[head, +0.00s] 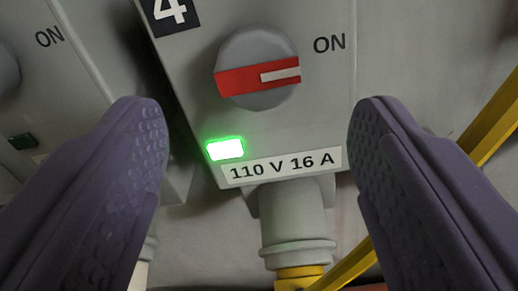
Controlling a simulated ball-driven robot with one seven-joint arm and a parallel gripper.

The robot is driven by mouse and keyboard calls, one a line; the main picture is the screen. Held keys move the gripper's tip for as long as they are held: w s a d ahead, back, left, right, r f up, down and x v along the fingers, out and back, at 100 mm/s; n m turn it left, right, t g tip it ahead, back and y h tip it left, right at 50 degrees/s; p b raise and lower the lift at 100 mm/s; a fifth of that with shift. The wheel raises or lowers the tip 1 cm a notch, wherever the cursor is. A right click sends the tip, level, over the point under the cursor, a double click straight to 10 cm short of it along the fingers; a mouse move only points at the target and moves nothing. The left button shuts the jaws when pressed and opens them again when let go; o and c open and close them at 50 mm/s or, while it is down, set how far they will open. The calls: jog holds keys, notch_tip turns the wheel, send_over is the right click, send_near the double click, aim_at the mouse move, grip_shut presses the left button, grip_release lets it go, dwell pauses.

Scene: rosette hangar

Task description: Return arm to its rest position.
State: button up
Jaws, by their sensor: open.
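My gripper (258,130) is open and empty, with its two purple textured fingers at the left and right of the head view. Between the fingers, and apart from them, is a grey switch box (320,110) marked 4. Its round grey knob (257,50) has a red handle bar with a white pointer aimed right, below the word ON. A small green lamp (225,149) on the box is lit. A label (282,167) below the knob reads 110 V 16 A. The rest of my arm is not in view.
Another grey box (60,95) with ON lettering and a dark, unlit lamp (22,141) stands to the left. A grey connector (295,225) with a yellow band hangs below box 4. A yellow bar (495,118) runs diagonally behind the right finger.

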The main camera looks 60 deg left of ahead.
jog(key=shift+v, duration=1.1)
jog(key=w+d+r+m+t+h+b, duration=0.2)
jog(key=w+d+r+h, duration=0.25)
jog(key=d+r, duration=0.25)
jog(key=w+d+r+m+t+h+b, duration=0.1)
jog(key=w+d+r+t+h, duration=0.3)
jog(key=d+r, duration=0.35)
jog(key=s+d+r+m+g+h+b, duration=0.1)
jog(key=s+d+r+m+h, duration=0.1)
jog(key=s+d+r, duration=0.4)
jog(key=s+d+r+m+g+h+b, duration=0.1)
jog(key=s+d+r+m+h+b, duration=0.1)
jog(key=s+d+r, duration=0.4)
notch_tip(320, 180, up, 5)
jog(key=shift+r+h, duration=0.1)
jog(key=shift+h, duration=0.45)
